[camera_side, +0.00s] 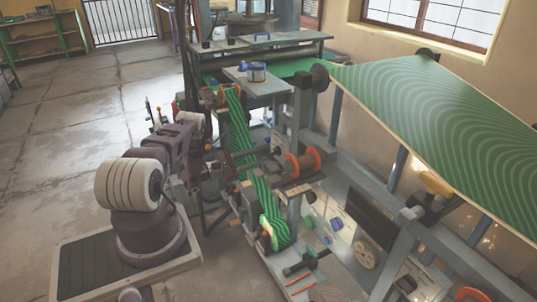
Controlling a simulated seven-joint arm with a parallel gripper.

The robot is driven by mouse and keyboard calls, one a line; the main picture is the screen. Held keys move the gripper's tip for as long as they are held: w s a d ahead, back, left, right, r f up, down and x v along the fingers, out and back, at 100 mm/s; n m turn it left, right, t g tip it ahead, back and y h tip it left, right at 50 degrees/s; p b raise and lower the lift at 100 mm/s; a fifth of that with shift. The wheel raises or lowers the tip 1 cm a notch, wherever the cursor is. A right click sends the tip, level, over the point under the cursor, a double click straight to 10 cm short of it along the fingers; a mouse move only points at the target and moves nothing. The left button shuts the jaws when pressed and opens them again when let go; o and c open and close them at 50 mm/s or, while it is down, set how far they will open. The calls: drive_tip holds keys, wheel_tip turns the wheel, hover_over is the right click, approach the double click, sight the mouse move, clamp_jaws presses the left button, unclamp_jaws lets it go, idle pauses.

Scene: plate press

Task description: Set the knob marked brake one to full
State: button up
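No knob with a readable brake one mark can be made out in the side view; any lettering is too small to read. A round pale dial (365,253) shows low on the press frame, but I cannot tell its marking or setting. My arm stands at the left and reaches toward the machine's left side. Its end is lost among dark machine parts there. I cannot make out its fingers, whether they are open or shut, or whether they hold or touch anything.
A green patterned web (240,130) runs down the middle of the press. A wide green patterned sheet (430,130) slopes across the right. An orange-flanged roller (302,163) sits between frame posts. A can (256,72) stands on a grey shelf. The floor (75,110) at left is clear.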

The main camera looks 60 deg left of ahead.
sight(272, 152)
drive_tip(key=w, duration=0.6)
drive_tip(key=shift+w+d, duration=0.1)
drive_tip(key=shift+w, duration=0.25)
drive_tip(key=shift+c, duration=0.2)
clamp_jaws()
